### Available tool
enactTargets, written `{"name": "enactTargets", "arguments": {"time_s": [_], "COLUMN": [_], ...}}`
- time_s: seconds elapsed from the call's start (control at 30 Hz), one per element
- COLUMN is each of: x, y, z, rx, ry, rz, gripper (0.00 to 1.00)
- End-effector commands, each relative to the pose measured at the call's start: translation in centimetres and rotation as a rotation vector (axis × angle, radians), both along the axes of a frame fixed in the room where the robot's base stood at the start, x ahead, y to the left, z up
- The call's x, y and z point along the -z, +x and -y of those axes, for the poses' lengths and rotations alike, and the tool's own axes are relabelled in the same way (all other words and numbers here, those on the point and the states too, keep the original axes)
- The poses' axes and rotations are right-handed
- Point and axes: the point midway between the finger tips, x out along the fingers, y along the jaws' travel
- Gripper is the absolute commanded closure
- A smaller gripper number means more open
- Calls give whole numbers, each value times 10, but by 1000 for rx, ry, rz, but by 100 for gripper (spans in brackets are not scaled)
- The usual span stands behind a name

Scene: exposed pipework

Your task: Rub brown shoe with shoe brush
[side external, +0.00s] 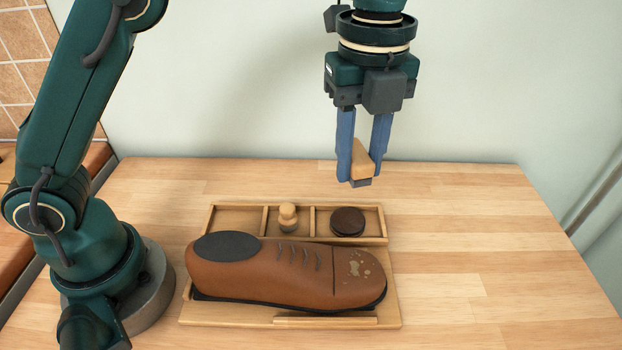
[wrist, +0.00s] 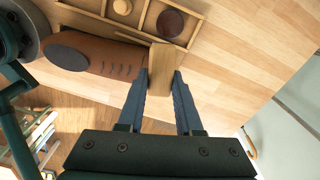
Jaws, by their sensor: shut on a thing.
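The brown shoe (side external: 270,277) lies on a wooden tray, its toe to the right with pale scuffed patches on it. It also shows in the wrist view (wrist: 104,56), where its toe end is partly hidden by the brush. The shoe brush (side external: 361,163) has a wooden body with a dark underside. My gripper (side external: 363,172) is shut on the brush and holds it in the air, above and behind the right end of the tray, apart from the shoe. In the wrist view the brush (wrist: 161,68) sits between the fingertips.
The wooden tray (side external: 390,290) has a row of compartments at its back. One holds a round wooden-knobbed piece (side external: 288,217), another a dark round tin (side external: 348,221); the left one looks empty. The wooden table (side external: 480,250) is clear to the right. A pale wall (side external: 230,80) stands behind.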

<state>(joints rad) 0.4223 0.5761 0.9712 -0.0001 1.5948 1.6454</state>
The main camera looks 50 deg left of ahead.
Motion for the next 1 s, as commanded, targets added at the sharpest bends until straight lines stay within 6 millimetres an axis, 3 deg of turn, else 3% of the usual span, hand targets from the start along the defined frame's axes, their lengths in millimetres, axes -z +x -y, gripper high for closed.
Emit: {"name": "enactTargets", "arguments": {"time_s": [0.03, 0.1, 0.3, 0.57, 1.0], "x": [4, 9, 22, 30, 67], "y": [-8, -17, -43, -49, -49], "z": [20, 41, 72, 78, 78], "rx": [65, 130, 246, 271, 269], "ry": [1, 1, 0, 1, 1], "rz": [-2, -2, -1, -2, -2], "gripper": [100, 100, 100, 100, 100]}}
